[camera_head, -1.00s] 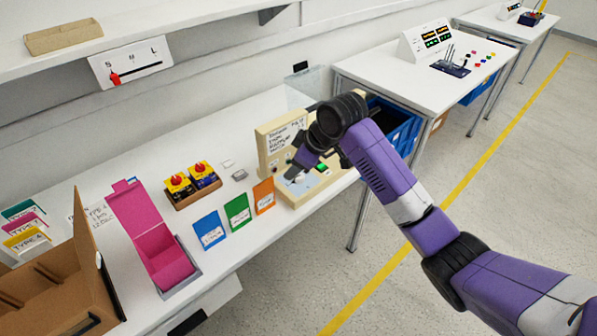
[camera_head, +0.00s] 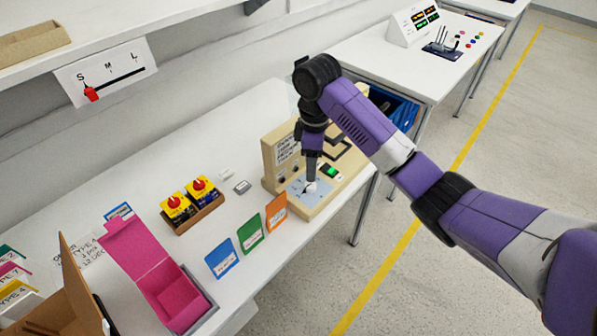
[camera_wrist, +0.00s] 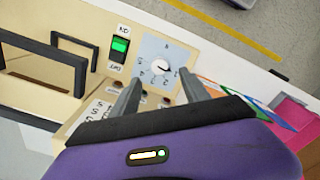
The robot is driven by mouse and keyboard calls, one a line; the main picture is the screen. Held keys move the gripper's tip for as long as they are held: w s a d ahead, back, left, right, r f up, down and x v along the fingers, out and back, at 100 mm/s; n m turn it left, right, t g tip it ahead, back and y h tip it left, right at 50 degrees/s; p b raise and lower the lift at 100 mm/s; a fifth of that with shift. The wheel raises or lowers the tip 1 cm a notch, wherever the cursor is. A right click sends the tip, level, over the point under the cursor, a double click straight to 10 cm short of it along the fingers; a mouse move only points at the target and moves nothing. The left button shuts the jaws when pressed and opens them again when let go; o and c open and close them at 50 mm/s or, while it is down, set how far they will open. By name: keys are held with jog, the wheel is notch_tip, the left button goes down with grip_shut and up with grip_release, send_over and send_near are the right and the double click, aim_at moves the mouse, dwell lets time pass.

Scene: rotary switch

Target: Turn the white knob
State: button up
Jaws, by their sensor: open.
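In the head view the knob (camera_head: 311,187) shows as a small white spot just under my fingertips, on the plate of a beige machine (camera_head: 315,205). My gripper (camera_wrist: 160,88) is open. Its two fingers stand on either side of the knob in the wrist picture, pointing down at the plate. In the head view my gripper (camera_head: 312,178) is right over the knob. I cannot tell whether the fingers touch it.
A green lit switch (camera_wrist: 120,45) sits beside the dial plate, with a dark bracket (camera_wrist: 75,60) further left. Blue, green and orange cards (camera_head: 250,233) stand in front left of the machine. A pink box (camera_head: 155,275) lies further left.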

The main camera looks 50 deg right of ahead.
aim_at(310, 184)
jog(key=shift+w+f, duration=0.15)
jog(key=shift+f, duration=0.05)
notch_tip(310, 184, down, 7)
jog(key=shift+f+b, duration=0.2)
jog(key=shift+b, duration=0.6)
grip_shut()
